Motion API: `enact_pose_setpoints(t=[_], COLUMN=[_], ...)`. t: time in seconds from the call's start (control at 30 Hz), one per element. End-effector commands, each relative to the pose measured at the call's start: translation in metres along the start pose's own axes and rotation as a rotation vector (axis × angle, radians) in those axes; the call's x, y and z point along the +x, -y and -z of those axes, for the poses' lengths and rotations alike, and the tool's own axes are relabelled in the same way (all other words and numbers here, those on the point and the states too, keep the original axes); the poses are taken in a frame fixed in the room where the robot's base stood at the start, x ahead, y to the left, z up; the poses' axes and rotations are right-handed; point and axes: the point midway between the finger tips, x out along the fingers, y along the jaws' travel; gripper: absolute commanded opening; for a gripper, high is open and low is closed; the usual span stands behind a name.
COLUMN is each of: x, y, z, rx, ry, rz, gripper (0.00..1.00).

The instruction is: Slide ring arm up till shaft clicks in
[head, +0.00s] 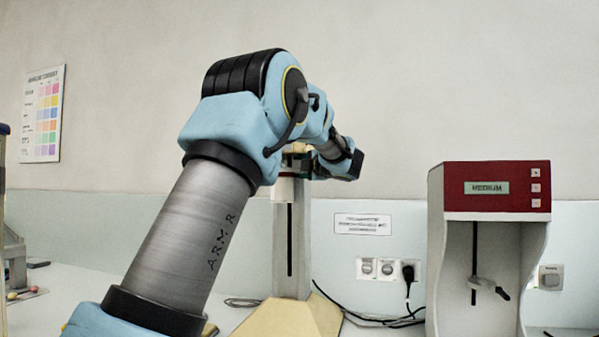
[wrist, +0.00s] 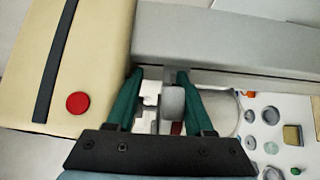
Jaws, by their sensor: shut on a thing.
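My gripper (head: 302,165) is at the upper part of a pale column (head: 301,240) with a dark vertical slot, which stands on a cream base (head: 285,318). In the wrist view its green fingers (wrist: 160,78) are shut on a small grey piece (wrist: 173,101), which looks like part of the ring arm. Beside it lie a grey bar-like body (wrist: 225,38) and a beige surface with a dark strip and a red button (wrist: 78,103). My arm and gripper hide most of the ring arm in the head view. I cannot make out the shaft or its seat.
A red-topped machine (head: 495,187) reading "MEDIUM", with a hanging rod and small handle, stands at the right. Cables and wall sockets (head: 387,269) lie between. Several small coloured discs and parts lie on a white surface (wrist: 268,100) in the wrist view.

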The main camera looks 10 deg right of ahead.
Motion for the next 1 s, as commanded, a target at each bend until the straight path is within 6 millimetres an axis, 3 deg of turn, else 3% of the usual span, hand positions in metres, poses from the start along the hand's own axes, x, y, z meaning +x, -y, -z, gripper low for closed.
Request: enact_pose_setpoints(t=[0.13,0.37,0.63,1.0], x=[0.0,0.0,-0.001,-0.073], y=[-0.006,-0.002,0.04,0.036], z=[0.002,0.002,0.001,0.0], rx=[-0.005,-0.004,0.0,-0.001], ry=[-0.003,-0.004,-0.003,0.0], rz=[-0.009,-0.007,-0.001,0.001], gripper=[0.55,0.55,0.55,0.55])
